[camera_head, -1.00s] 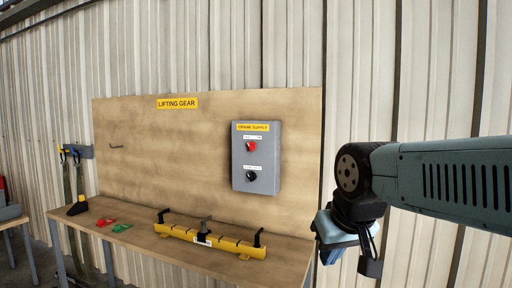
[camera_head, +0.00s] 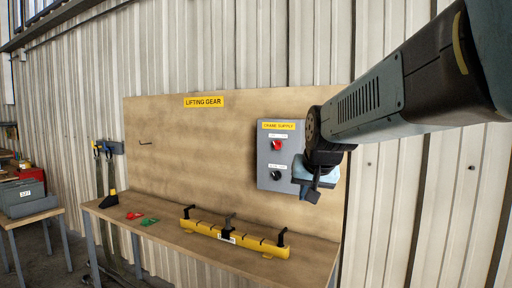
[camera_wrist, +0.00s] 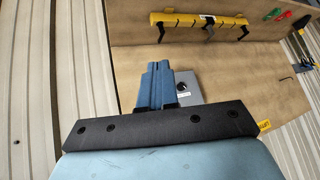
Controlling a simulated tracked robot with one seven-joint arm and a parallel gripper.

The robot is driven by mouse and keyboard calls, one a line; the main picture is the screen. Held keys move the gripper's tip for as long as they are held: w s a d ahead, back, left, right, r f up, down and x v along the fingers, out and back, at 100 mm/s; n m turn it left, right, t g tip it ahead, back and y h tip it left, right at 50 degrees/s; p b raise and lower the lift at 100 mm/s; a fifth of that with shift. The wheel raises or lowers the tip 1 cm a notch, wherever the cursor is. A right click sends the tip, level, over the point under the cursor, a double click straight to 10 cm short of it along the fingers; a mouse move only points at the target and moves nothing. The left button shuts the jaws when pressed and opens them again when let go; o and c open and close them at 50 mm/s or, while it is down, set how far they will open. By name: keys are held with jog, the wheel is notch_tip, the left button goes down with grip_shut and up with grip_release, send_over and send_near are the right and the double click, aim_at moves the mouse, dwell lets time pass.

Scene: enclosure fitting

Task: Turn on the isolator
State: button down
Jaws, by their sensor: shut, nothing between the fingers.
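A grey box labelled CRANE SUPPLY (camera_head: 264,157) is fixed to the wooden backboard. It has a red rotary knob (camera_head: 277,145) above and a black knob (camera_head: 276,174) below; their small labels are too small to read. My gripper (camera_wrist: 158,66) has its blue fingers together and empty. In the head view my wrist overlaps the box's right side, and the fingertips cannot be made out. In the wrist view the fingers hide part of the box (camera_wrist: 187,78), with a dark knob (camera_wrist: 183,87) showing just right of them. The red knob is hidden there.
A yellow lifting beam (camera_head: 235,238) with black hooks lies on the bench (camera_head: 160,236) below. Red and green pieces (camera_head: 149,222) lie to its left.

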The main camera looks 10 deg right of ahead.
aim_at(279, 147)
jog(key=w+r+m+t+y, duration=0.1)
jog(key=w+r+m, duration=0.1)
jog(key=w, duration=0.8)
jog(key=w+r+m+t, duration=0.2)
jog(key=w+r, duration=0.1)
jog(key=w, duration=0.7)
jog(key=w+d+r+m+t, duration=0.1)
jog(key=w+d+r+m, duration=0.1)
jog(key=w, duration=0.4)
jog(key=w+d+r+m+t, duration=0.2)
jog(key=w+d+r+m, duration=0.1)
jog(key=w+d, duration=0.4)
jog(key=shift+r+m, duration=0.2)
jog(key=shift+m, duration=0.2)
jog(key=shift+w+a, duration=0.1)
jog(key=shift+w, duration=0.15)
